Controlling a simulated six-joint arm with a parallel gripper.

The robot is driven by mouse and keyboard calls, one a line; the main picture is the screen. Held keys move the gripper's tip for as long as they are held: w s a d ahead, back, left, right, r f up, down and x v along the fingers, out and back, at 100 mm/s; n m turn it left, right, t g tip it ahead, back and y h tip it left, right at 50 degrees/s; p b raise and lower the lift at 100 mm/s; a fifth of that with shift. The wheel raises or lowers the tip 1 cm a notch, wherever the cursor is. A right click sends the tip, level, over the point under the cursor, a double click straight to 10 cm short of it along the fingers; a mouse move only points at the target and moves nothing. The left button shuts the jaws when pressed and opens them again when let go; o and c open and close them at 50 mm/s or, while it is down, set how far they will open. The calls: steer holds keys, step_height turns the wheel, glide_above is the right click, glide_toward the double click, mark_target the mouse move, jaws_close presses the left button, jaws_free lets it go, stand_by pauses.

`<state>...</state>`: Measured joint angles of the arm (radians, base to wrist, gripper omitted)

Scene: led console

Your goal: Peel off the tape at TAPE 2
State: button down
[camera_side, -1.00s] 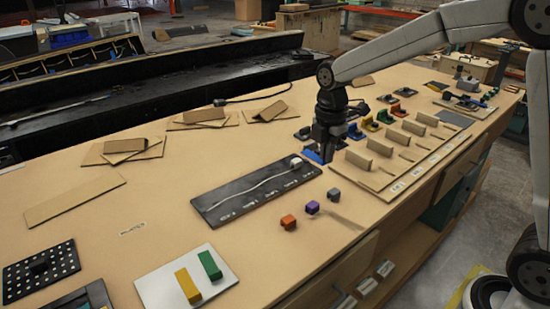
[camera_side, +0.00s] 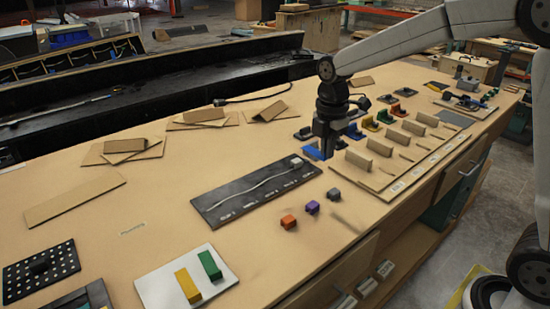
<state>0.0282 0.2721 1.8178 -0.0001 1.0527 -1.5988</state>
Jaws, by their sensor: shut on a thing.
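My gripper (camera_side: 328,153) points down at the middle of the bench, just beyond the right end of a black panel (camera_side: 225,197). A blue piece (camera_side: 311,152), which looks like tape, shows at the left of the fingertips, and the jaws appear closed on it. The fingertips and the held edge are small and dark, so the exact grip is hard to see. I cannot tell whether the piece still touches the surface. The labels are too blurred to read, so I cannot make out TAPE 2.
The black panel carries a pale cord and a white block (camera_side: 297,162). Orange (camera_side: 288,222), purple (camera_side: 312,207) and grey (camera_side: 334,195) cubes lie in front. A board with several upright tan blocks (camera_side: 358,160) stands close at the right. Bare bench lies left of the panel.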

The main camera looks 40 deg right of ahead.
steer(key=shift+r, duration=1.35)
